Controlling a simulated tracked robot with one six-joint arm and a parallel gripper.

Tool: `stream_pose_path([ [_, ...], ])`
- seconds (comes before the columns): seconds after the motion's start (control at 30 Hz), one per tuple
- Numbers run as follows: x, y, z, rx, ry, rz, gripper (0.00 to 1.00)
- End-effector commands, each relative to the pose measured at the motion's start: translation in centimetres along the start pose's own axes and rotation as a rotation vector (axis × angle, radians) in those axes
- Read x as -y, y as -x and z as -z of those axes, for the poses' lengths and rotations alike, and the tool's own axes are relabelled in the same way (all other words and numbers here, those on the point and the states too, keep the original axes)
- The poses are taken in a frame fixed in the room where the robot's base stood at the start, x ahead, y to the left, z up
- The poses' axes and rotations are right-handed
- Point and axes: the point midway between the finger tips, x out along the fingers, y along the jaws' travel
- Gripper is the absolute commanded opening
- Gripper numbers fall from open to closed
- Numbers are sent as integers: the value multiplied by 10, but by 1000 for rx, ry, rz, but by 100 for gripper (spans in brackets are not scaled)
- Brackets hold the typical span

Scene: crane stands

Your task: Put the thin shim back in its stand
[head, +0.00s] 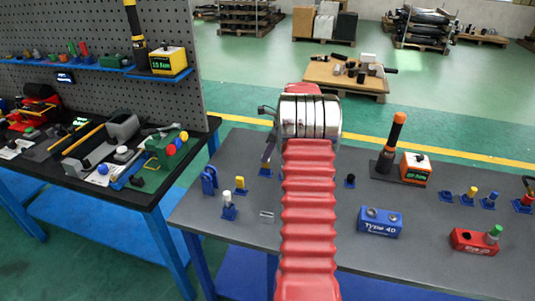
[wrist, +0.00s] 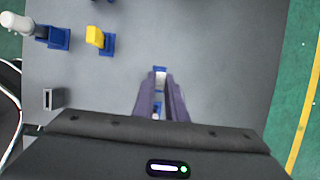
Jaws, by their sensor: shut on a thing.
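My gripper (wrist: 161,92) points down over the table and is shut on a thin, pale piece (wrist: 160,82), which I take to be the thin shim. The fingers hide most of it. A small blue stand (wrist: 160,69) shows at the fingertips. It also shows under my gripper (head: 267,158) in the head view, as a blue foot (head: 265,172). I cannot tell whether the shim is inside this stand or just above it.
A yellow peg (wrist: 95,37) and a white peg (wrist: 18,23) stand in blue stands. A grey slotted block (wrist: 53,98) is nearby. A blue block (head: 379,222), a red block (head: 475,241) and an orange-black tool (head: 392,140) are further right.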

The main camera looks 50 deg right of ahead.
Motion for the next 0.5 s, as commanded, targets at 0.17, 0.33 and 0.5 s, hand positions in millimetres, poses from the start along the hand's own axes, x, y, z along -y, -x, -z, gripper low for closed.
stream_pose_path([
  [0.17, 0, -5, 2, 0, -1, -1, 0],
  [0.33, 0, -9, 4, 0, -1, -1, 0],
  [0.5, 1, -13, 6, 0, -2, 0, 0],
])
